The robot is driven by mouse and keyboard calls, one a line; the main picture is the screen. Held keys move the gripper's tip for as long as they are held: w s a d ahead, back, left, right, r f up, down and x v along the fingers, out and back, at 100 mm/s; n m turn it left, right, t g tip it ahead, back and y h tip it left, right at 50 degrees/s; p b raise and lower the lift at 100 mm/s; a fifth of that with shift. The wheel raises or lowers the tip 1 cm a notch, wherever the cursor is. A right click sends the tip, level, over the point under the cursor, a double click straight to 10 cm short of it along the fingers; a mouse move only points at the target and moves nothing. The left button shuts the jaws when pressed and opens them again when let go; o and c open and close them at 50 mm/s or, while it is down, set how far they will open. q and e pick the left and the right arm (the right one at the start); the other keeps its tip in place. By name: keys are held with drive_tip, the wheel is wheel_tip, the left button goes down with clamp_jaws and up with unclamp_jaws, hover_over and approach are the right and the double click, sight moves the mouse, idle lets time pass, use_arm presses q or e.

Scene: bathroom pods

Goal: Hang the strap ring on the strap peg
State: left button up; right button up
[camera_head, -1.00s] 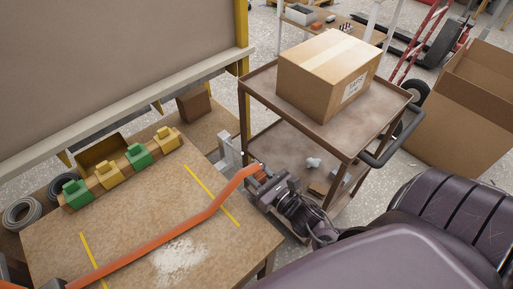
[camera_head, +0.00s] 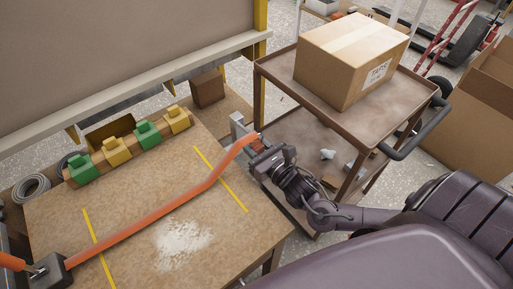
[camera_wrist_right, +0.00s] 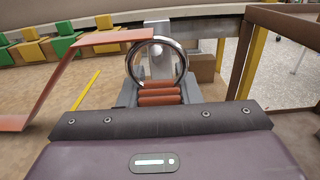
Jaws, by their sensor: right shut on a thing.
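An orange strap (camera_head: 150,217) runs across the workbench from a dark buckle block (camera_head: 53,268) at lower left to my right gripper (camera_head: 257,148). The right gripper is shut on the strap ring's ribbed orange grip (camera_wrist_right: 160,94), beyond the bench's far right corner. The metal strap ring (camera_wrist_right: 185,66) stands upright above the grip in the right wrist view. A pale upright bracket with a round knob, which looks like the strap peg (camera_wrist_right: 157,50), shows through the ring. Whether the ring touches it cannot be told. The bracket (camera_head: 237,126) also shows in the head view. My left gripper is out of view.
A brown cart (camera_head: 290,75) carrying a cardboard box (camera_head: 350,58) stands close to my right gripper. Green and yellow blocks (camera_head: 117,151) sit in a row at the bench's back edge. A grey panel (camera_head: 110,55) rises behind. The bench middle is mostly clear.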

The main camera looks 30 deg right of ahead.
sight(241, 133)
drive_tip(key=w, duration=0.1)
drive_tip(key=w+b, duration=0.2)
drive_tip(key=shift+w+a+f, duration=0.25)
drive_tip(key=shift+f, duration=0.15)
drive_tip(key=shift+w+f, duration=0.1)
idle(0.6)
drive_tip(key=o, duration=1.1)
drive_tip(key=s, duration=0.5)
drive_tip(key=s+d, duration=0.1)
drive_tip(key=s, duration=0.1)
drive_tip(key=shift+s, duration=0.4)
